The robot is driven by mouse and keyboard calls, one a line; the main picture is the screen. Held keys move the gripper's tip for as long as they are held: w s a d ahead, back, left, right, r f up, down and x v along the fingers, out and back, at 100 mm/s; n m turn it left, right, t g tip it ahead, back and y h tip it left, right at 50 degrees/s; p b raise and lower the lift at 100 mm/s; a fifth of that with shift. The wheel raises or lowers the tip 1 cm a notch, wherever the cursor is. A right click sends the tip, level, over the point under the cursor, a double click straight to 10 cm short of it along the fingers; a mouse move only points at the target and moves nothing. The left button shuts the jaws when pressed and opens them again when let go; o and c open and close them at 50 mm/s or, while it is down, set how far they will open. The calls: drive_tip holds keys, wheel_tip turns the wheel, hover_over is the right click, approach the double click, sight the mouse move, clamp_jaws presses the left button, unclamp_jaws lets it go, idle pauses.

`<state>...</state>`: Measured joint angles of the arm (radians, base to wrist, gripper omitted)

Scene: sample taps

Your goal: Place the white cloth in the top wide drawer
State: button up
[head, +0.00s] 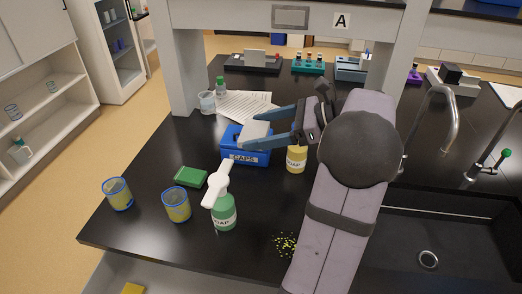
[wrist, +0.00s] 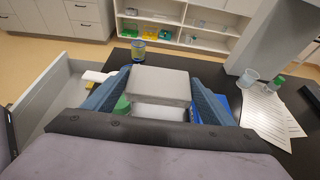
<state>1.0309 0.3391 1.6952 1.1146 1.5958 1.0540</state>
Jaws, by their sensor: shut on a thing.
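My gripper (head: 250,137) is shut on the white cloth (head: 256,129), a folded, pale grey-white block. It is held above the blue CAPS box (head: 245,155) on the black bench. In the wrist view the cloth (wrist: 160,82) sits between the two blue fingers. A paler white surface shows just below it; I cannot tell whether it is part of the cloth. In the head view the open drawer (head: 165,278) is at the bottom left, mostly cut off.
A green spray bottle (head: 223,212), two blue-rimmed cups (head: 117,194) and a green block (head: 190,176) stand at the bench's front left. A yellow-labelled SOAP bottle (head: 296,160) is beside my gripper. Yellow-green bits (head: 286,244) lie near the front edge. The sink (head: 450,235) is right.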

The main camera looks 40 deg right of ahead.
sight(261, 131)
drive_tip(key=shift+r, duration=1.8)
drive_tip(key=s+d+f, duration=0.3)
drive_tip(key=d+f, duration=0.2)
drive_tip(key=f, duration=0.3)
drive_tip(key=s+d+f, duration=0.4)
drive_tip(key=d+f, duration=0.1)
drive_tip(key=f, duration=0.3)
drive_tip(key=s+d+f, duration=0.3)
drive_tip(key=d+f, duration=0.2)
drive_tip(key=f, duration=0.3)
drive_tip(key=shift+s+f, duration=0.15)
drive_tip(key=shift+s, duration=0.15)
drive_tip(key=w+a, duration=1.1)
drive_tip(key=a, duration=0.1)
drive_tip(key=shift+w, duration=0.4)
